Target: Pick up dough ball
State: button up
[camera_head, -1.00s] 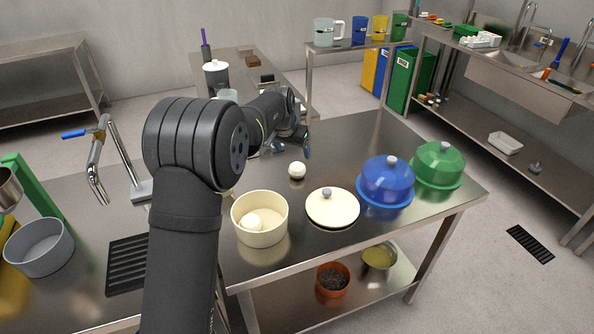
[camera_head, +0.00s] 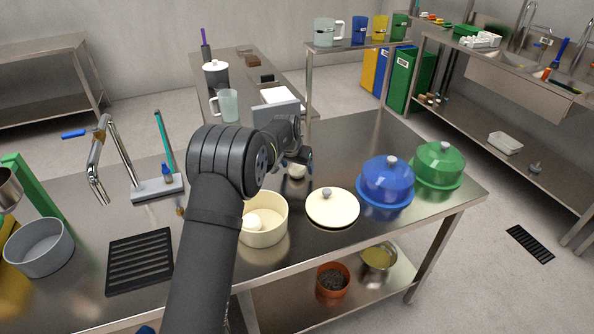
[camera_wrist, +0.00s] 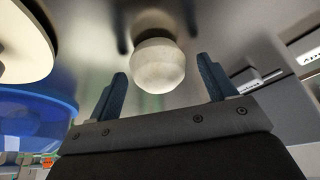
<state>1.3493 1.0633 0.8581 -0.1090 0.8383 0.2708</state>
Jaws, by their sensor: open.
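A white dough ball (camera_head: 297,171) rests on the steel table, partly hidden by my gripper in the head view. In the wrist view the dough ball (camera_wrist: 158,66) lies just beyond and between the blue fingertips. My gripper (camera_wrist: 162,82) is open, with one finger to each side of the ball, and holds nothing. In the head view my gripper (camera_head: 303,158) is close to the ball. A second dough ball (camera_head: 252,222) lies in the cream pot (camera_head: 281,222), which my arm partly covers.
A cream lid (camera_head: 333,209) lies right of the pot. A blue domed dish (camera_head: 387,181) and a green one (camera_head: 438,164) stand further right. A black grate (camera_head: 140,262) lies at left.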

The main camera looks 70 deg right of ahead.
jog(key=c, duration=1.1)
jog(key=shift+r, duration=0.1)
